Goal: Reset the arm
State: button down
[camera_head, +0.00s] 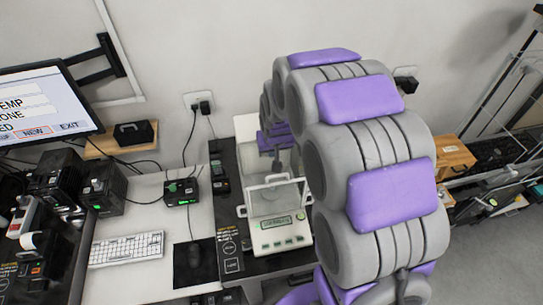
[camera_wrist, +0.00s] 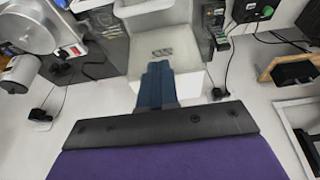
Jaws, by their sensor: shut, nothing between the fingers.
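My arm, grey with purple pads, arches over the right part of the head view and hides what lies behind it. My gripper (camera_wrist: 158,68) shows in the wrist view as dark blue fingers, shut together with nothing between them. The fingers are in front of a white box-like block (camera_wrist: 178,45); I cannot tell how far apart they are. In the head view the arm's far end hangs near the wall, above and behind a balance (camera_head: 280,238) with a clear shield and a small green display.
A monitor (camera_head: 40,105), a white keyboard (camera_head: 126,249) and a black mouse (camera_head: 195,258) are at the left. A small black device with a green light (camera_head: 181,192) stands left of the balance. A wooden box (camera_head: 453,158) is right of the arm. The wall is close behind.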

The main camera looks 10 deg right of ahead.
jog(key=s+f+g+b, duration=0.1)
jog(key=s+g+b, duration=0.2)
jog(key=s, duration=1.5)
jog(key=s+d+f+g+b, duration=0.1)
jog(key=s+f+g+b, duration=0.1)
jog(key=s+b, duration=0.8)
jog(key=s, duration=0.9)
jog(key=shift+d+f+g+b, duration=0.15)
jog(key=shift+f+g+b, duration=0.05)
jog(key=shift+g+b, duration=0.2)
